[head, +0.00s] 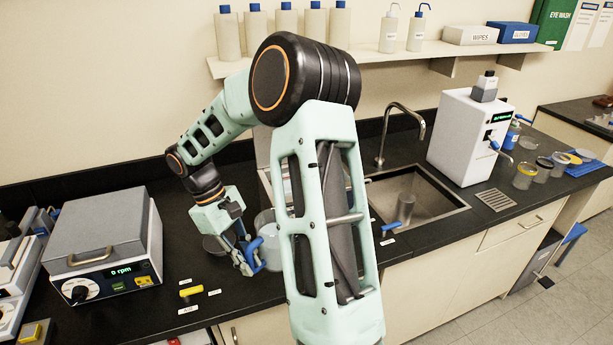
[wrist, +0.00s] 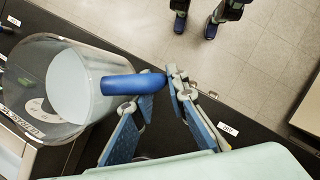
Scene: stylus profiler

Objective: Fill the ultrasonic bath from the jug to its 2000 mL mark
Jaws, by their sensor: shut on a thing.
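My gripper (head: 250,258) is shut on the blue handle of the clear jug (head: 266,222), left of the sink. In the wrist view the blue handle (wrist: 122,86) lies between the fingertips (wrist: 158,86), and the jug's clear round wall (wrist: 30,62) fills the left side. A pale round area shows inside the jug; I cannot tell whether it is water. The jug's base is hidden, so I cannot tell whether it touches the counter. A grey upright panel (head: 263,146) shows behind my arm; the ultrasonic bath cannot be clearly made out, and no 2000 mL mark is legible.
A grey lidded instrument reading 0 rpm (head: 104,240) stands left on the black counter. The sink (head: 435,205) with its tap (head: 403,120) lies to the right, before a white instrument (head: 465,135). A shelf (head: 390,60) holds several bottles. A yellow-handled item (head: 190,292) lies near the front.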

